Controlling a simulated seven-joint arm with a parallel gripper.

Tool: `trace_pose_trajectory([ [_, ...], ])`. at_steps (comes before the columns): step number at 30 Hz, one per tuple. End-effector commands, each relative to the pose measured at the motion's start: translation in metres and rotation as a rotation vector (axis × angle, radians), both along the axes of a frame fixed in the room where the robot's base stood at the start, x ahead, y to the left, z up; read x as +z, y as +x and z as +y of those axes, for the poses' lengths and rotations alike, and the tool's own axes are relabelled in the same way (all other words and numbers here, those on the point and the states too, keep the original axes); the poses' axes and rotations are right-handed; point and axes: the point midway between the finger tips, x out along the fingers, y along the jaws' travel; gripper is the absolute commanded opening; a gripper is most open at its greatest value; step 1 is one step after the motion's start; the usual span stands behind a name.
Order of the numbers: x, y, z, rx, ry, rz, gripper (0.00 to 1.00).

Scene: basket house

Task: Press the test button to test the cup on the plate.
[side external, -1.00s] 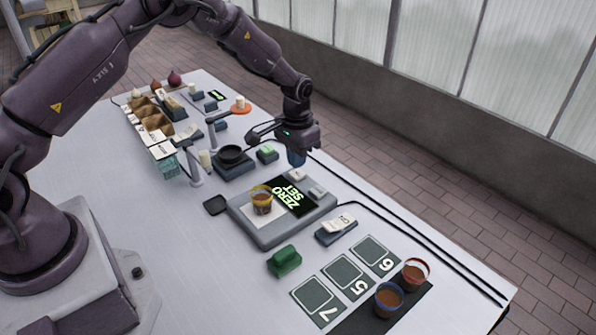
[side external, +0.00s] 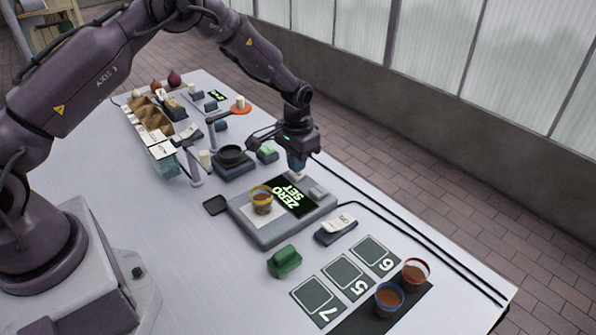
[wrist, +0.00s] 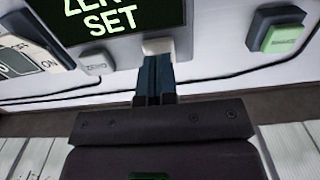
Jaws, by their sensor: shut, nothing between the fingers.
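The cup (side external: 262,203), with a yellow rim and brown contents, stands upright on the white plate (side external: 254,217) of a grey device (side external: 272,237). The device's dark display (side external: 291,195) reads "ZERO SET" in green; part of it shows in the wrist view (wrist: 120,18). My gripper (side external: 297,172) is shut and empty, pointing down at the device's far-edge button. In the wrist view, my fingertips (wrist: 154,58) overlap this pale button (wrist: 158,45); I cannot tell whether they touch it, and its label is hidden. A second button (side external: 318,191) sits beside it, also visible in the wrist view (wrist: 95,67).
A switch marked ON/OFF (side external: 337,226) sits right of the device. A green button on a dark base (side external: 267,152) is left of my gripper. A green block (side external: 284,260) and cups with blue (side external: 389,299) and red (side external: 415,273) rims are nearer. Black cables run along the table edge.

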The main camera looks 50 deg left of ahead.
Motion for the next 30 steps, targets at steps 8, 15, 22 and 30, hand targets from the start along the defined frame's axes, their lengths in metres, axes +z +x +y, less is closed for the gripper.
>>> trace_pose_trajectory([
  [8,-0.009,0.0,0.0,0.0,0.0,-0.001,0.0],
  [15,-0.016,0.0,0.0,0.0,0.0,-0.001,0.0],
  [22,-0.017,0.0,0.0,0.0,0.0,-0.001,0.0],
  [30,-0.008,0.0,0.0,0.0,0.0,-0.002,0.0],
])
